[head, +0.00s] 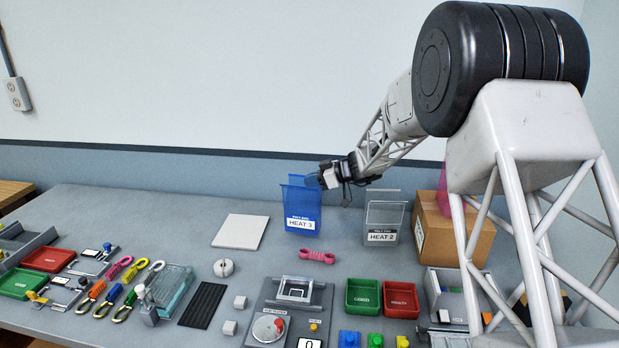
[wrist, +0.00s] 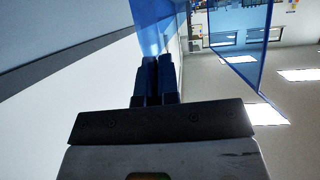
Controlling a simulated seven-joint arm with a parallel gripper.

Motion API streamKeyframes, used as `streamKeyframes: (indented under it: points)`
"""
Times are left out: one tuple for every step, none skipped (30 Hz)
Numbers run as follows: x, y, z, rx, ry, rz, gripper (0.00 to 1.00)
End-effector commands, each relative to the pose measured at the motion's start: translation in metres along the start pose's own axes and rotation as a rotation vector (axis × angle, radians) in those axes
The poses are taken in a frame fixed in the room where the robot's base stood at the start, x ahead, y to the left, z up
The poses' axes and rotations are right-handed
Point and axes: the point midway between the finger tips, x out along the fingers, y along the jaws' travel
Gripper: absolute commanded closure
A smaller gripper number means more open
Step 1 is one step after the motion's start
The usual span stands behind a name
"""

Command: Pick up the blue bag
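The blue bag (head: 303,212), translucent with a white HEAT 3 label, stands upright on the table with its top open. My gripper (head: 322,180) is at its upper right edge, reaching in from the right. In the wrist view my gripper's two dark fingers (wrist: 157,72) are close together, with one blue panel of the bag (wrist: 152,25) running in at their tips. The fingers look shut on this panel. The bag's other panel hangs apart at the upper right of that view. The exact contact is small and partly hidden.
A clear HEAT 2 bag (head: 384,222) and a cardboard box (head: 458,228) stand to the right. A white board (head: 240,231) lies to the left, and a pink strap (head: 317,256) lies in front. Trays, clips and small parts crowd the table's front.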

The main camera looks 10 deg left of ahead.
Motion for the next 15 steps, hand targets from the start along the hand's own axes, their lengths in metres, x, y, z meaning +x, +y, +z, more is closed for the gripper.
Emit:
streamKeyframes:
  points:
    - [-0.004, -0.007, -0.001, -0.001, 0.0, 0.001, 1.0]
    - [-0.005, -0.011, 0.0, 0.0, 0.0, 0.0, 1.0]
    - [-0.008, -0.016, 0.001, 0.001, 0.0, 0.0, 1.0]
    - [-0.009, -0.019, 0.001, 0.0, 0.0, 0.0, 1.0]
    - [-0.011, -0.023, 0.001, 0.0, 0.0, 0.001, 1.0]
    - [-0.014, -0.028, 0.002, 0.001, 0.0, 0.0, 1.0]
    - [-0.015, -0.032, 0.002, 0.001, 0.0, 0.0, 1.0]
    - [-0.017, -0.036, 0.002, 0.0, 0.0, 0.001, 1.0]
    - [-0.02, -0.04, 0.002, 0.0, 0.0, 0.001, 1.0]
    - [-0.021, -0.044, 0.003, 0.0, 0.0, 0.001, 1.0]
    - [-0.023, -0.048, 0.004, 0.0, 0.0, 0.0, 1.0]
    - [-0.025, -0.052, 0.004, 0.0, 0.0, 0.0, 1.0]
    - [-0.027, -0.055, 0.004, 0.0, 0.0, 0.001, 1.0]
    - [-0.028, -0.058, 0.004, 0.0, 0.0, 0.001, 1.0]
    - [-0.03, -0.062, 0.004, 0.0, 0.0, 0.001, 1.0]
